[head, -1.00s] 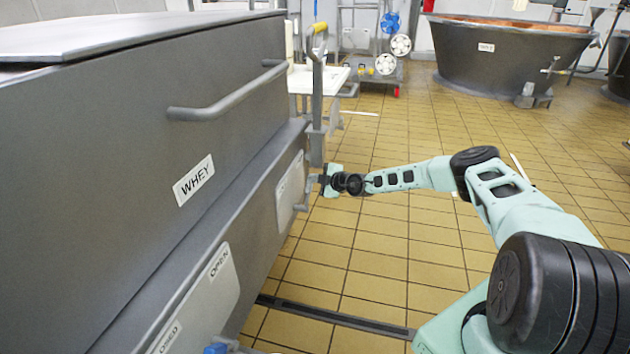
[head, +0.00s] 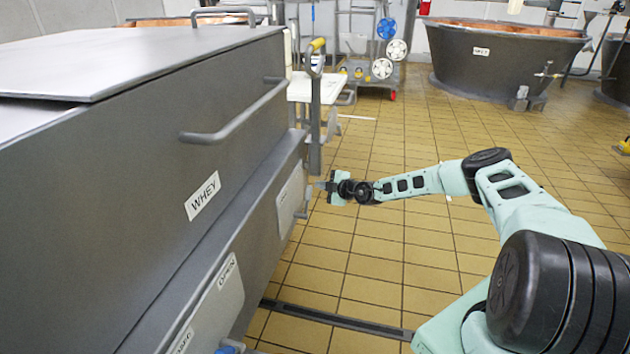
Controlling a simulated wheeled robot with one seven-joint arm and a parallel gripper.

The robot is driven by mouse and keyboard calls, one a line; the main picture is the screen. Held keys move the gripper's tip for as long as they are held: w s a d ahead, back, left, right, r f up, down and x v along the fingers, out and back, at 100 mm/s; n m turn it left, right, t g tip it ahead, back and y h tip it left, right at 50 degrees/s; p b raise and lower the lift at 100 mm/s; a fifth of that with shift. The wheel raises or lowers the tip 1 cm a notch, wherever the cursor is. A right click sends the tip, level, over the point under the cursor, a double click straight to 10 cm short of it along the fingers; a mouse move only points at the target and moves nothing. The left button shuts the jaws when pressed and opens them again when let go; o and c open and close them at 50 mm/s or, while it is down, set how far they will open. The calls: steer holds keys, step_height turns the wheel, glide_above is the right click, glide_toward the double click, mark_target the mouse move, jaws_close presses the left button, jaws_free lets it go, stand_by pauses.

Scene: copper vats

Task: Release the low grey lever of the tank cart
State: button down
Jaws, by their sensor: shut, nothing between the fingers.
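The tank cart (head: 140,190) is a large grey body at the left, labelled WHEY. A low grey lever (head: 301,212) shows as a small piece beside the pale plate (head: 290,200) at the cart's far lower end. My gripper (head: 322,186) is shut and empty. It appears just above and right of the lever, close to the cart's side. Whether it touches the lever or the cart cannot be told from this view.
A grey upright post with a yellow-tipped handle (head: 317,62) stands at the cart's far end. A grey bar handle (head: 235,125) sticks out from the cart's side. Tiled floor (head: 400,240) is open to the right. A copper vat (head: 500,60) stands at the back.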

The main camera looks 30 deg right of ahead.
steer(key=p+v, duration=0.2)
steer(key=v, duration=0.4)
steer(key=shift+s+r, duration=0.2)
steer(key=shift+r, duration=0.2)
steer(key=shift+d, duration=0.1)
